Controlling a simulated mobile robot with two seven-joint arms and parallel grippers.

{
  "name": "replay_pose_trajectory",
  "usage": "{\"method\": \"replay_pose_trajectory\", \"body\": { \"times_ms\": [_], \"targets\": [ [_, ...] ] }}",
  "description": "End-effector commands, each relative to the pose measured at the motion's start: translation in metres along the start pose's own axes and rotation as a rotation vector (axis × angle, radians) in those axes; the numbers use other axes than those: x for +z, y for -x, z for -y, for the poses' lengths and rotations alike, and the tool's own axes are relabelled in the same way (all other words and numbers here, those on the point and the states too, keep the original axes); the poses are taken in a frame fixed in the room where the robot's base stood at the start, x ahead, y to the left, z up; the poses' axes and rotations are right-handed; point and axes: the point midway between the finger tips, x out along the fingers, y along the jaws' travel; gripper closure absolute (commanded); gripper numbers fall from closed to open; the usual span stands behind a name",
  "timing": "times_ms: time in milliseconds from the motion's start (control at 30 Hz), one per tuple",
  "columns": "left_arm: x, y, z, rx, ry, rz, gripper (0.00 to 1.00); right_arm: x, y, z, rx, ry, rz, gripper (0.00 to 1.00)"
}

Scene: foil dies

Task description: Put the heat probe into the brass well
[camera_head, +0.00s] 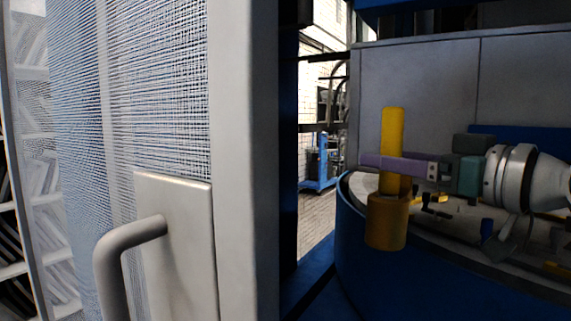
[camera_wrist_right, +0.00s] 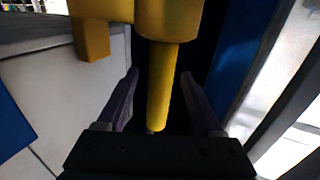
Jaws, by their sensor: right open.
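The heat probe, a yellow upright rod (camera_head: 393,128), rises from a wider, darker gold cylinder that looks like the brass well (camera_head: 386,222). My right gripper (camera_head: 376,162), with purple fingers, is level around the lower part of the rod, just above the well. In the right wrist view, the rod (camera_wrist_right: 160,95) passes between the two spread fingers of the open gripper (camera_wrist_right: 160,74). There the wider well (camera_wrist_right: 170,18) shows at the top, beyond the fingertips. How deep the rod sits in the well is hidden. My left gripper is not in view.
A round blue-sided table (camera_head: 362,262) carries small dark and yellow parts behind the well. Grey panels (camera_head: 415,85) stand behind it. A pale mesh door with a handle (camera_head: 130,235) fills the left. A yellow block (camera_wrist_right: 92,40) is beside the well in the wrist view.

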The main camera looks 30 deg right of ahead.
Motion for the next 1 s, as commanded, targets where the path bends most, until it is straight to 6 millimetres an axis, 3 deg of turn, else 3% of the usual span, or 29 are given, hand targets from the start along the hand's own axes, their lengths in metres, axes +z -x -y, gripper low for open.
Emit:
{"method": "replay_pose_trajectory", "body": {
  "times_ms": [200,400,1000],
  "targets": [
    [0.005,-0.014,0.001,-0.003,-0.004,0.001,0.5,0.004,0.037,0.001,-0.002,0.003,0.005,0.32],
    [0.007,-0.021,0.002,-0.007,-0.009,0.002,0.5,0.002,0.058,0.0,-0.001,0.001,0.001,0.32],
    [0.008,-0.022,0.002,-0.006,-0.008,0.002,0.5,0.0,0.064,0.0,-0.001,0.0,0.0,0.32]
  ]
}}
